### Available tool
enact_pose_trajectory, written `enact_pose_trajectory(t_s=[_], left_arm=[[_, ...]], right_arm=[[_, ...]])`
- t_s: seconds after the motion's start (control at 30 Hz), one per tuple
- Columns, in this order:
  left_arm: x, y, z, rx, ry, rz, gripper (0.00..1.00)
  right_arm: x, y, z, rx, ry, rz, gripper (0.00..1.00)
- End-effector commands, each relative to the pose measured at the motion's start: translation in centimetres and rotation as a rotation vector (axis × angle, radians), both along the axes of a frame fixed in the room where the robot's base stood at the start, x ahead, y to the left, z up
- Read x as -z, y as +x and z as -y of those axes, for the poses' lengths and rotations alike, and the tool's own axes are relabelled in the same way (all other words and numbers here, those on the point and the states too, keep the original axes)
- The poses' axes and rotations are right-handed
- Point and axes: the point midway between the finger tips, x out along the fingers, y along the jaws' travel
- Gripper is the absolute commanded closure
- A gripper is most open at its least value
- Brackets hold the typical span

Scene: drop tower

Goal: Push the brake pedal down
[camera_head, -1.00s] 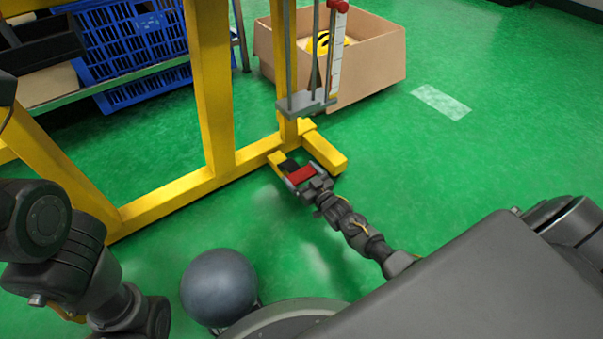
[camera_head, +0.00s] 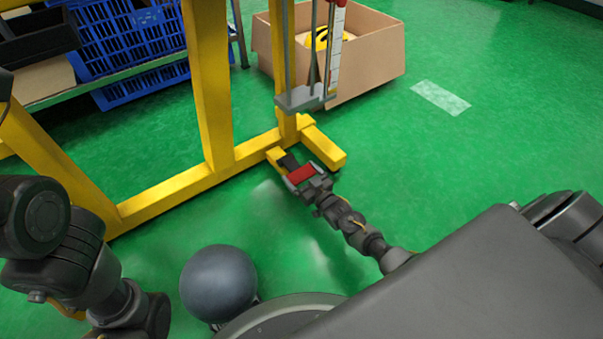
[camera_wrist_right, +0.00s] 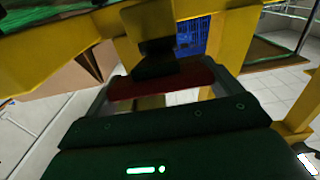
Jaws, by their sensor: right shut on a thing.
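The brake pedal has a red pad (camera_head: 302,173) and a black arm (camera_head: 288,161), low at the foot of the yellow frame. In the right wrist view the red pad (camera_wrist_right: 165,83) lies crosswise between my fingers, with the black arm (camera_wrist_right: 148,30) behind it. My right gripper (camera_head: 299,178) is shut on the red pad close above the floor. The gripper body hides part of the pad's near side. My left arm shows at the lower left, but its gripper is out of view.
The yellow frame (camera_head: 208,90) stands around the pedal, with a yellow foot (camera_head: 325,150) just right of it. A grey carriage (camera_head: 305,98) hangs above. A cardboard box (camera_head: 370,65) and blue crates (camera_head: 130,45) stand behind. Green floor on the right is clear.

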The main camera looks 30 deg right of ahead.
Motion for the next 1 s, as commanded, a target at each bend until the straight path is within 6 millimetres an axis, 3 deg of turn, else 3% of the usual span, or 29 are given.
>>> enact_pose_trajectory(t_s=[0.03,0.47,0.5,0.53,0.83,1.0], left_arm=[[0.3,0.0,0.0,0.0,0.0,0.0,0.64],[0.4,0.0,0.0,0.0,-0.001,0.0,0.64],[0.4,0.0,0.0,0.0,-0.001,0.0,0.64],[0.4,0.0,-0.1,0.001,-0.002,0.001,0.64],[0.0,0.0,0.0,0.0,0.0,0.0,0.64],[-1.5,0.0,0.1,-0.001,0.005,0.001,0.64]], right_arm=[[1.5,-0.5,0.0,-0.001,0.001,-0.028,0.51],[1.9,-0.6,0.0,-0.001,0.001,-0.026,0.5],[1.9,-0.6,0.0,-0.001,0.001,-0.027,0.05],[1.9,-0.6,0.0,-0.001,0.001,-0.026,0.01],[1.3,-0.7,0.1,0.0,0.0,-0.015,0.0],[1.0,-3.1,0.4,0.001,0.0,-0.019,0.0]])
